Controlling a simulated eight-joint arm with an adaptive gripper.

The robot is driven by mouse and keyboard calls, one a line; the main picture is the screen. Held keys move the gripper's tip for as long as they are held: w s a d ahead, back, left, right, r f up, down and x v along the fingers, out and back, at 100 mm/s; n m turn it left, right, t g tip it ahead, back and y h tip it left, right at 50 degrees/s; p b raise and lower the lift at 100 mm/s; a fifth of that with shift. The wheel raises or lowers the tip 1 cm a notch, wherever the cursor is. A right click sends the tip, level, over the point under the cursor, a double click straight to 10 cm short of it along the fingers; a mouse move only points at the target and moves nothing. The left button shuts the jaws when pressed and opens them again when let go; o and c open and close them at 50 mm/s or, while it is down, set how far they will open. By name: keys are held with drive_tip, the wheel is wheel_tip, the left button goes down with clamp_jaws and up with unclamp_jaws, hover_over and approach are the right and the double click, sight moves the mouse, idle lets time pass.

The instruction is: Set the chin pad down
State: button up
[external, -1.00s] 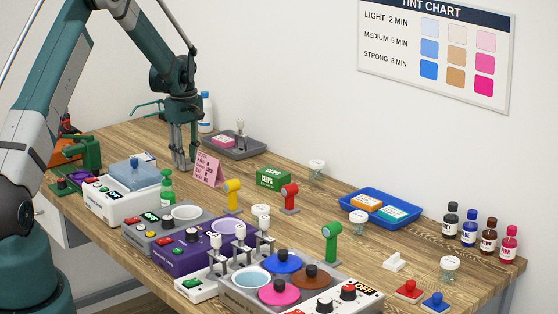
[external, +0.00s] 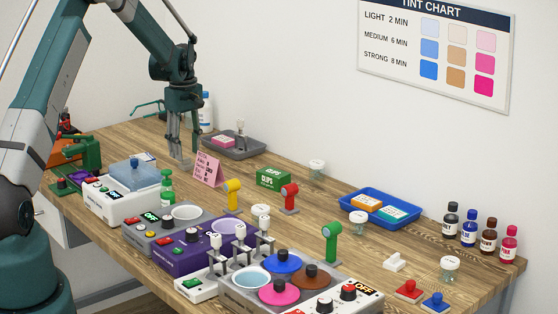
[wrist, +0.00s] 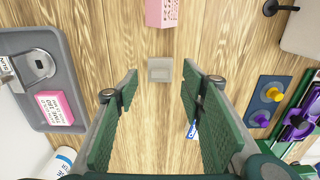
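A small grey square pad (wrist: 160,69), which looks like the chin pad, lies flat on the wooden table in the wrist view. It is just beyond my fingertips, about midway between them, and neither finger touches it. My gripper (wrist: 160,80) is open and empty, with a wide gap between its green-padded fingers. In the external view my gripper (external: 180,155) points down over the far left part of the table, left of the pink card (external: 207,170). The pad is too small there to make out clearly.
A grey tray (external: 262,148) with a pink box stands right of my gripper, with a white bottle (external: 206,112) behind. A white machine (external: 125,207) with a blue top stands in front. A green-and-purple device (wrist: 298,122) lies to the right in the wrist view.

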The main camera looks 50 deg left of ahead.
wheel_tip(320, 180, up, 8)
drive_tip(key=shift+r, duration=0.25)
idle(0.7)
idle(0.3)
